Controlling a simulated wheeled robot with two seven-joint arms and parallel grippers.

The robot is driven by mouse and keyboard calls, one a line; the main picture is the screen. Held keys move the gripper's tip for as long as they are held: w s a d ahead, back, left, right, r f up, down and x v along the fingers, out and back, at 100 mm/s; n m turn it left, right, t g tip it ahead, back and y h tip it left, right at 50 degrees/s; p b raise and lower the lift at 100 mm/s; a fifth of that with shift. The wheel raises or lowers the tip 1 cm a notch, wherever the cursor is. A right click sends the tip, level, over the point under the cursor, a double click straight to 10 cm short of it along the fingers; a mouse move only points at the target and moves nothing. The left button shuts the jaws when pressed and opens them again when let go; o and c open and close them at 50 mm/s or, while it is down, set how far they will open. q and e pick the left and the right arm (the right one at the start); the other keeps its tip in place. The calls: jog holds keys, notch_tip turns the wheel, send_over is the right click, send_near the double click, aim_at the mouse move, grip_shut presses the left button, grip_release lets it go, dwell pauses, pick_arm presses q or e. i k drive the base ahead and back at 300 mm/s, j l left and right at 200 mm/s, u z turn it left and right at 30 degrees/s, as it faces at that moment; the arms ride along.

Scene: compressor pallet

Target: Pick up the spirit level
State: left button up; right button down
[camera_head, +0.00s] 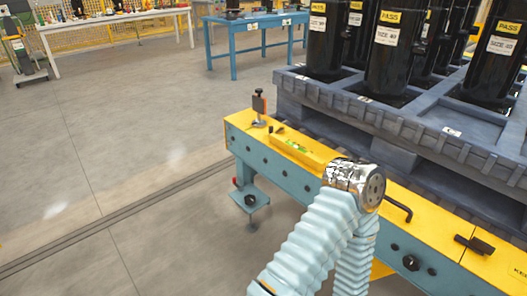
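The spirit level (297,146) is a yellow bar with a green vial. It lies along the top of the yellow conveyor rail (430,219), near its left end. One of my arms, in pale blue ribbed sleeves with a shiny silver joint, rises from the bottom of the head view. The silver joint is just right of the level and may cover its right end. No gripper fingers show in this view.
A lever clamp (259,108) stands at the rail's left end. Black handles (398,208) stick up farther right. A grey pallet (400,122) with black compressors (394,45) stands behind the rail. A blue table (234,51) is at the back. Floor at left is clear.

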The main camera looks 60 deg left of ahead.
aim_at(317, 164)
jog(key=u, duration=1.75)
